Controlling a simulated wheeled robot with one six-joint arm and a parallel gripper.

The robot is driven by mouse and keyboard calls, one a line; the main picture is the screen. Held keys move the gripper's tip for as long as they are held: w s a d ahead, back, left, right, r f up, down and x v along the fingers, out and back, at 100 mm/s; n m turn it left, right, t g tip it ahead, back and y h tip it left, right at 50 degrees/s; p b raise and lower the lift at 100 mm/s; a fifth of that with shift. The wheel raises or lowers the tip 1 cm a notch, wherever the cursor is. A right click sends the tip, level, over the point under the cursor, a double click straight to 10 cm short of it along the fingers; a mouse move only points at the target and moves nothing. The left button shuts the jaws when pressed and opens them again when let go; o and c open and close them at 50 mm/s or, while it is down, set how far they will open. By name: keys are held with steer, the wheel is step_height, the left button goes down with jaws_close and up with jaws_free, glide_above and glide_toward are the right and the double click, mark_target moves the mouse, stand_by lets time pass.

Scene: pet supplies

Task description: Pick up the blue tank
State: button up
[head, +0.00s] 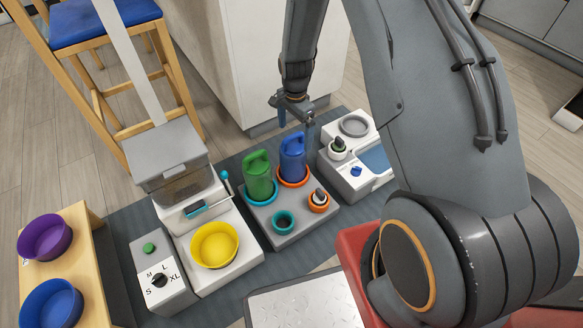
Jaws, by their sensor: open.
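The blue tank (292,160) stands upright in an orange ring on a grey tray (292,236), to the right of a green tank (258,176). My gripper (296,119) is open and empty, and in the picture it shows just above the top of the blue tank. I cannot tell whether the fingers touch the tank or how far apart they are in depth. The lower part of the tank sits inside the ring.
A teal ring holder (284,222) and a small orange holder (319,201) are on the tray's front. A white unit (372,158) stands close on the right. A feeder with a yellow bowl (214,245) stands on the left. A white cabinet (240,60) rises behind.

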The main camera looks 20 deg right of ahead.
mark_target(294, 134)
steer(key=shift+m, duration=0.4)
steer(key=f, duration=0.2)
steer(key=w+f+b, duration=0.1)
steer(key=f, duration=0.1)
steer(key=shift+w+f, duration=0.1)
steer(key=shift+f, duration=0.2)
steer(key=shift+a+f+b, duration=0.1)
steer(key=shift+f+b, duration=1.6)
steer(key=shift+f, duration=1.9)
steer(key=shift+r, duration=0.1)
steer(key=c, duration=1.3)
